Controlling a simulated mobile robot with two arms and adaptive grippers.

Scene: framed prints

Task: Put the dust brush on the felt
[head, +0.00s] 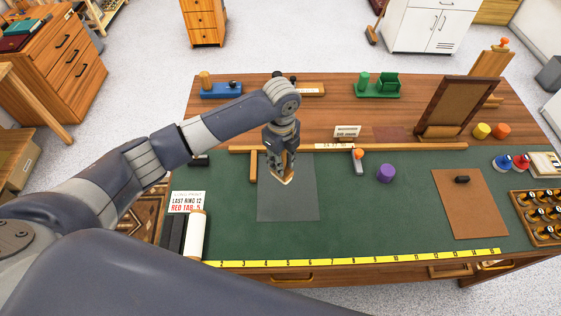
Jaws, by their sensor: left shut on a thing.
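My left gripper (283,164) comes in from the left and points down over the table. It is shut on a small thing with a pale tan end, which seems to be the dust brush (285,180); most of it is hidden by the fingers. Below it lies a flat dark grey sheet, which looks like the felt (288,205), on the green mat (380,220). The brush overlaps the upper part of the sheet in the head view. I cannot tell whether it touches the sheet. My right gripper is not in view.
A wooden rail (400,147) runs behind the sheet. An orange-topped tool (358,160) and a purple cylinder (386,173) stand right of it. A white roll (195,236) lies to the left, a yellow ruler (350,258) in front.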

